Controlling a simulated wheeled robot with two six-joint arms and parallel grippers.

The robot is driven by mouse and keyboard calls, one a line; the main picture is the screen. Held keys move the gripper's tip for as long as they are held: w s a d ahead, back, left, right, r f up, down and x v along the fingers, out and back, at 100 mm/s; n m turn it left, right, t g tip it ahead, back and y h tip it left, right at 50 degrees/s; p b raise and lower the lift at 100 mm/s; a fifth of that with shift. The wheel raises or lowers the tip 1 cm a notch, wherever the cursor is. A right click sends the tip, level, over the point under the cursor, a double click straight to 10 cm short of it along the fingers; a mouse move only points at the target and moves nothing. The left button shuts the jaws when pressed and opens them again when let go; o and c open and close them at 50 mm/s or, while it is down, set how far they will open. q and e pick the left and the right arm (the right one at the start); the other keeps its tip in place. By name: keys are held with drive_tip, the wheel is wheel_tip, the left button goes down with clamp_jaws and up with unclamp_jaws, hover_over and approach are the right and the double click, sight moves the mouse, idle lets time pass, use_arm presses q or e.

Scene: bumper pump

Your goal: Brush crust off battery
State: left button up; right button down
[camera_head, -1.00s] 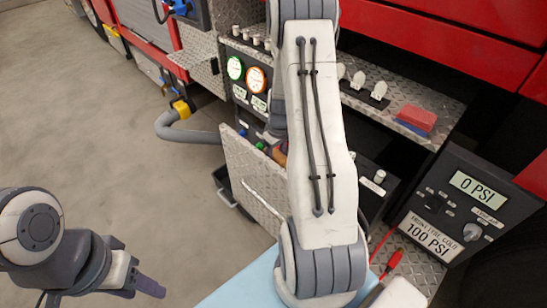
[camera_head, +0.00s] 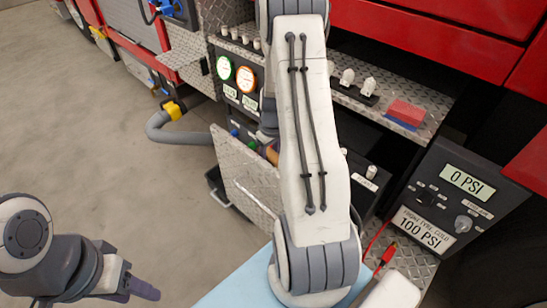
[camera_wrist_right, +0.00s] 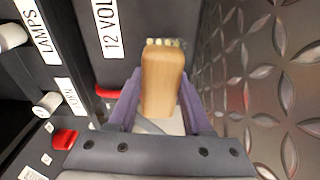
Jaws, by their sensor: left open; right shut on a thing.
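In the right wrist view my right gripper (camera_wrist_right: 159,108) is shut on a wooden-handled brush (camera_wrist_right: 162,82), with pale bristles at its far end. The brush is close to a dark surface with a "12 VOL..." label (camera_wrist_right: 110,28), seemingly the battery. I cannot tell whether the bristles touch it, and no crust can be made out. In the head view my right arm hides most of that gripper; a brown bit, probably the brush (camera_head: 272,152), shows beside the arm. My left gripper (camera_head: 143,289) is open and empty at the lower left, over the floor.
A diamond-plate panel (camera_head: 245,180) stands beside the compartment, close to the right gripper's right side in the wrist view (camera_wrist_right: 265,80). Switches with labels (camera_wrist_right: 48,103) line the left. A gauge box reading 0 PSI (camera_head: 455,200) stands at right. The floor at left is clear.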

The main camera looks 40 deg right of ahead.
drive_tip(key=shift+w, duration=0.6)
wheel_tip(320, 180, up, 6)
drive_tip(key=p, duration=0.5)
drive_tip(key=shift+r+p, duration=1.25)
drive_tip(key=shift+r, duration=0.25)
